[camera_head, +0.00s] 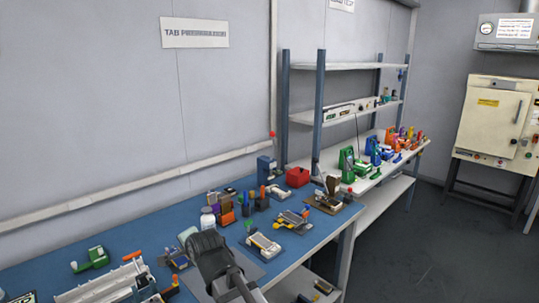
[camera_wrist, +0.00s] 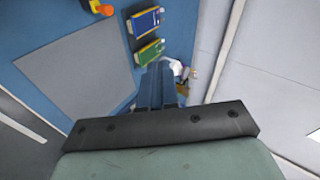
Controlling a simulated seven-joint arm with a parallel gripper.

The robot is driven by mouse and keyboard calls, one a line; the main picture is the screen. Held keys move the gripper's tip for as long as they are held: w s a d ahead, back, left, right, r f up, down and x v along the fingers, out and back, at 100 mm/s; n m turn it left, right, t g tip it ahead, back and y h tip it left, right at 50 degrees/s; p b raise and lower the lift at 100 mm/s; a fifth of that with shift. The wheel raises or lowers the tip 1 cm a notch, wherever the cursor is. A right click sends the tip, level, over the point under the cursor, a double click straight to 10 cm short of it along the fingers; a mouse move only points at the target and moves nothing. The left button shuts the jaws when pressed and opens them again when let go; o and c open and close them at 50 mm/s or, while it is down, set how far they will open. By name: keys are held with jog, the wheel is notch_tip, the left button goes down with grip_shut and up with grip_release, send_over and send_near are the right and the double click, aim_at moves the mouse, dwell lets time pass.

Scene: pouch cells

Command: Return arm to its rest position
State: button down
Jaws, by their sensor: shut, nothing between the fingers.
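My gripper (camera_wrist: 160,72) shows in the wrist view with its two fingers together and nothing between them. It points down past a blue bench top, close to a small white and brown item (camera_wrist: 178,68) whose shape I cannot make out. In the head view a dark part of my arm reaches over the front of the blue bench (camera_head: 330,226); the fingertips cannot be made out there.
A grey mat (camera_wrist: 75,70), a blue pack (camera_wrist: 146,22) and a green pack (camera_wrist: 150,52) lie near my gripper. A grey tray (camera_head: 100,290), white bottle (camera_head: 208,221) and red box (camera_head: 298,177) stand on the bench. A blue-post shelf (camera_head: 320,95) rises behind.

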jog(key=w+d+f+n+h, duration=0.15)
jog(key=w+d+f, duration=0.35)
jog(key=d, duration=0.6)
jog(key=w+d+f+g+h, duration=0.1)
jog(key=w+d+f+h, duration=0.15)
jog(key=d+f, duration=0.7)
jog(key=w+d+f+n+h, duration=0.1)
jog(key=w+d+f, duration=0.25)
jog(key=d, duration=1.05)
jog(key=s+d+f+n+g+h, duration=0.15)
jog(key=s+f+g, duration=0.25)
jog(key=s+f, duration=0.75)
jog(key=s+d+f+n+g+y, duration=0.1)
jog(key=s+d+f+g, duration=0.2)
jog(key=s+f, duration=0.9)
jog(key=s+f+n+g, duration=0.1)
jog(key=s+f+g, duration=0.1)
jog(key=s+f, duration=0.3)
jog(key=s+d+f+n+g, duration=0.1)
jog(key=s+f+g, duration=0.2)
jog(key=s, duration=1)
jog(key=s+d+f+n+g, duration=0.1)
jog(key=s+f+g, duration=0.1)
jog(key=s+f, duration=0.5)
jog(key=shift+s+d+f+g+h, duration=0.25)
jog(key=shift+s+g+h, duration=0.1)
jog(key=shift+s, duration=0.85)
